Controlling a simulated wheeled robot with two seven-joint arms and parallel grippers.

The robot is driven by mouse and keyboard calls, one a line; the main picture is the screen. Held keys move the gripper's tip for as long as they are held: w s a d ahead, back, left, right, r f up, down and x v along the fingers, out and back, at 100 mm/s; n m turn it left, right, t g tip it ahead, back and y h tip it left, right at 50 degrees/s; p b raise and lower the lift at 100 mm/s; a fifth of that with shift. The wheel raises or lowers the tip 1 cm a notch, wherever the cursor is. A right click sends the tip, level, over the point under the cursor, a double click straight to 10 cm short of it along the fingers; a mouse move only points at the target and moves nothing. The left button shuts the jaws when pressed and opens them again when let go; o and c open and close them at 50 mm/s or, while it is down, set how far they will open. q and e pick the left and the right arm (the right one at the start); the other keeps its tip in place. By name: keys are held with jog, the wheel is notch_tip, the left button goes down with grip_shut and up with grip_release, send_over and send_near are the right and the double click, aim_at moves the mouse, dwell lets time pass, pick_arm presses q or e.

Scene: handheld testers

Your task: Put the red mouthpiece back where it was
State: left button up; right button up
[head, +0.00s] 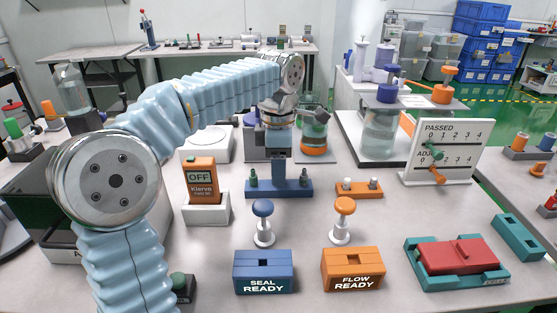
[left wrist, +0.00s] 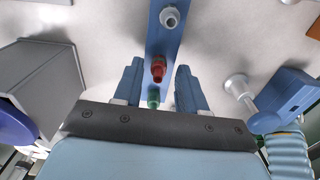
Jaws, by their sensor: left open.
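The blue rack (head: 292,189) lies mid-table. A green mouthpiece (head: 253,178) stands at its left end and a grey one (head: 304,178) toward its right end. In the left wrist view, the red mouthpiece (left wrist: 158,70) is over the rack (left wrist: 163,42), between the green (left wrist: 153,97) and grey (left wrist: 170,17) ones. It looks upright; I cannot tell how deep it is seated. My left gripper (head: 279,180) points down at the rack's middle and hides the red mouthpiece in the head view. Its fingers (left wrist: 158,72) are open, one either side of the red mouthpiece, with gaps.
The OFF tester (head: 200,175) stands in a white dock left of the rack. Blue and orange plungers (head: 263,235) (head: 342,233) stand in front, with the SEAL READY (head: 264,285) and FLOW READY (head: 352,284) blocks nearer. A small orange rack (head: 359,192) lies to the right.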

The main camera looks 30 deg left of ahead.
pick_arm(q)
notch_tip(320, 180, up, 13)
jog(key=p, duration=0.2)
dwell(0.6)
